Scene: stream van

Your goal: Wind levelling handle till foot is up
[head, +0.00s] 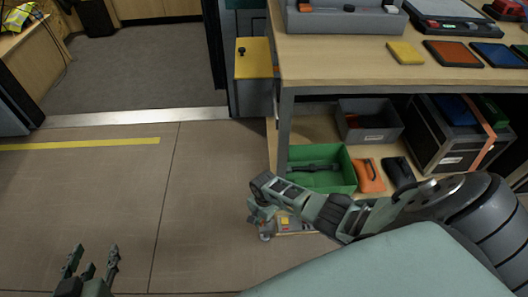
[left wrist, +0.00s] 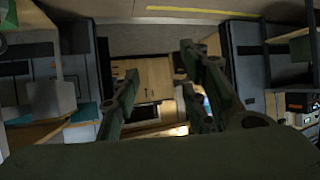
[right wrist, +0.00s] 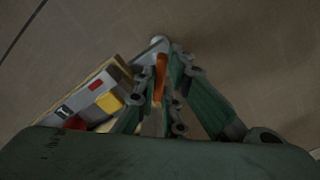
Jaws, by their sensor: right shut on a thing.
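The levelling handle shows in the right wrist view as an orange grip (right wrist: 160,75) on a grey metal crank with a rounded end (right wrist: 157,43). My right gripper (head: 262,212) is low beside the shelf unit. In its wrist view the right gripper's fingers (right wrist: 168,85) are around the orange grip, shut on it. The unit beside it has a panel (right wrist: 68,112) with a yellow block and red parts; the panel (head: 296,224) also shows in the head view. I cannot make out the foot. My left gripper (head: 92,262) is open and empty above the floor, fingers apart.
A workbench (head: 340,62) with coloured pads stands at right. Its lower shelf holds a green crate (head: 350,172), an orange case (head: 370,176), a grey bin (head: 385,133) and a black case (head: 440,150). A yellow-topped cabinet (head: 254,75) stands behind. The floor at left is clear.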

